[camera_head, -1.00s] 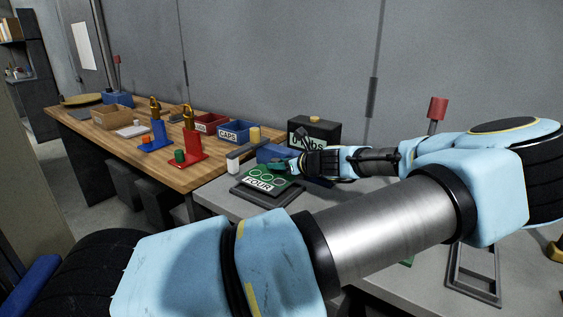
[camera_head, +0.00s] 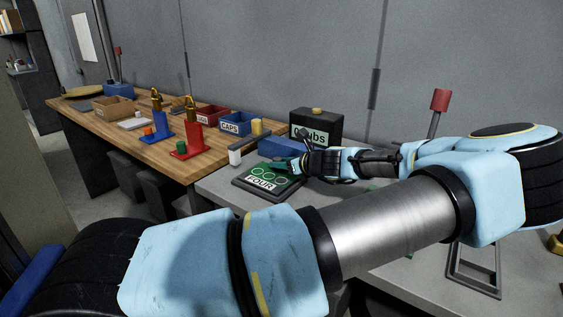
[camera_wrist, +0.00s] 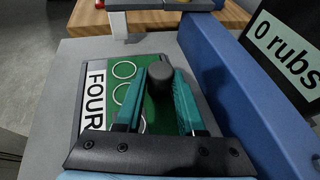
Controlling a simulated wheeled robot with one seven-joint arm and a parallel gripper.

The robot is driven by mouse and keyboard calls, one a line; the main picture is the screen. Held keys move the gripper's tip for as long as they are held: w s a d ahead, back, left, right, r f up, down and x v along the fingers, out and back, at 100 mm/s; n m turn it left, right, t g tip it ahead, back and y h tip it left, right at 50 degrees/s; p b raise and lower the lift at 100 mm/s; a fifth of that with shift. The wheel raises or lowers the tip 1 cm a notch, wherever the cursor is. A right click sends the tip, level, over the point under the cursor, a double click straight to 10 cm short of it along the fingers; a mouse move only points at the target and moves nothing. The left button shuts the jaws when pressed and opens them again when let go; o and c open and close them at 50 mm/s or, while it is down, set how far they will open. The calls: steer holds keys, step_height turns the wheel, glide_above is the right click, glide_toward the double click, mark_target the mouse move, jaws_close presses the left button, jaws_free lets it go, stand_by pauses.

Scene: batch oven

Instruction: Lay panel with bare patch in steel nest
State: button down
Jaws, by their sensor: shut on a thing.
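The green panel (camera_head: 270,177) carries a white FOUR label and pale ring outlines. It lies low over the dark grey steel nest (camera_head: 241,184), roughly lined up with it; I cannot tell if it is fully seated. In the wrist view the panel (camera_wrist: 122,80) shows rings beside the label, with the nest's grey rim (camera_wrist: 88,66) around it. My gripper (camera_head: 296,164) is over the panel's right side. Its teal fingers (camera_wrist: 167,98) are shut on a dark round knob (camera_wrist: 160,72) that stands over the panel. The fingers hide part of the panel, and no bare patch is clearly visible.
A blue block (camera_head: 282,146) and a black box (camera_head: 316,125) with a "0 rubs" sign stand close behind. An empty grey frame (camera_head: 474,268) lies at right on the grey bench. The wooden table (camera_head: 170,150) at left holds bins and coloured stands.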

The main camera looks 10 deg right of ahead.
steer(key=shift+f, duration=0.25)
stand_by(0.4)
steer(key=shift+c, duration=2.2)
jaws_free()
steer(key=b+v, duration=0.2)
steer(key=v, duration=0.7)
steer(key=shift+s+d+b, duration=0.1)
steer(key=shift+d+b, duration=0.05)
steer(key=shift+b, duration=0.25)
steer(key=shift+s+d+r, duration=0.25)
steer(key=shift+s+r, duration=0.1)
steer(key=shift+s, duration=0.25)
